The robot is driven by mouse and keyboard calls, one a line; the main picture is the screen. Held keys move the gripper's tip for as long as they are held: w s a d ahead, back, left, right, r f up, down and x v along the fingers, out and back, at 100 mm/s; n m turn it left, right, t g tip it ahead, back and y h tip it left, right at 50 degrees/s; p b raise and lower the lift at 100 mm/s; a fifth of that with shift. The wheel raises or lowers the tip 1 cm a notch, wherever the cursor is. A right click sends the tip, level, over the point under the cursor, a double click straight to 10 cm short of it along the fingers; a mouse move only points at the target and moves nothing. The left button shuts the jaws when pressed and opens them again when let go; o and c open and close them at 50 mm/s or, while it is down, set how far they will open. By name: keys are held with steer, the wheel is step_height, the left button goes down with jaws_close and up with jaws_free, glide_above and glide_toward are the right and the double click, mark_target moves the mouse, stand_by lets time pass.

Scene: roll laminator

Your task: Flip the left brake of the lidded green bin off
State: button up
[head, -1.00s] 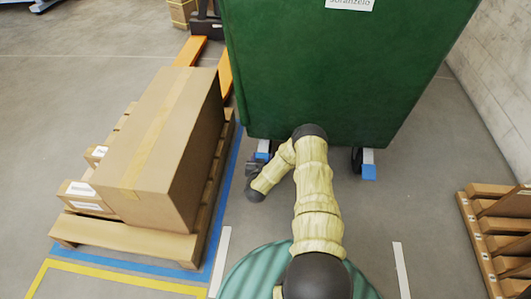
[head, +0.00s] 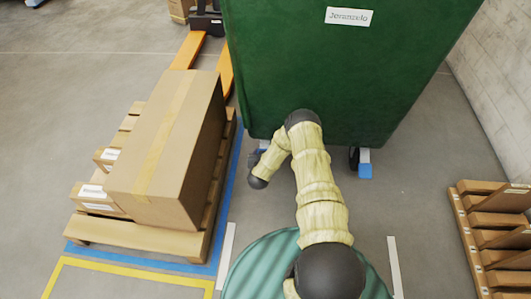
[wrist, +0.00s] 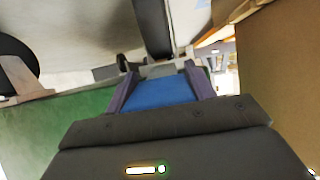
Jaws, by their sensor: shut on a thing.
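The green bin (head: 300,75) stands ahead, with a white name label on its front; its lid is out of view. Its left brake shows in the wrist view as a blue pedal (wrist: 160,92) between the two fingers. In the head view my wrist and gripper (head: 256,160) are at the bin's lower left corner and hide most of that brake. My gripper (wrist: 162,88) is shut on the blue pedal, one finger on each side. The right brake (head: 365,170) is a blue pedal under the bin's right side. I cannot tell the left pedal's tilt.
A pallet (head: 140,233) with a large cardboard box (head: 165,150) and smaller boxes stands close on the left. A wooden pallet stack (head: 480,235) is at the right, by a pale wall (head: 490,90). Floor between bin and right pallets is clear.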

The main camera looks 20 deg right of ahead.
steer(key=shift+w+d+r, duration=0.15)
steer(key=shift+w+r, duration=0.05)
steer(key=shift+r, duration=0.05)
steer(key=o, duration=1.4)
steer(key=shift+s, duration=0.1)
steer(key=shift+f, duration=0.1)
steer(key=p+v, duration=0.7)
steer(key=v, duration=1)
steer(key=shift+s, duration=0.2)
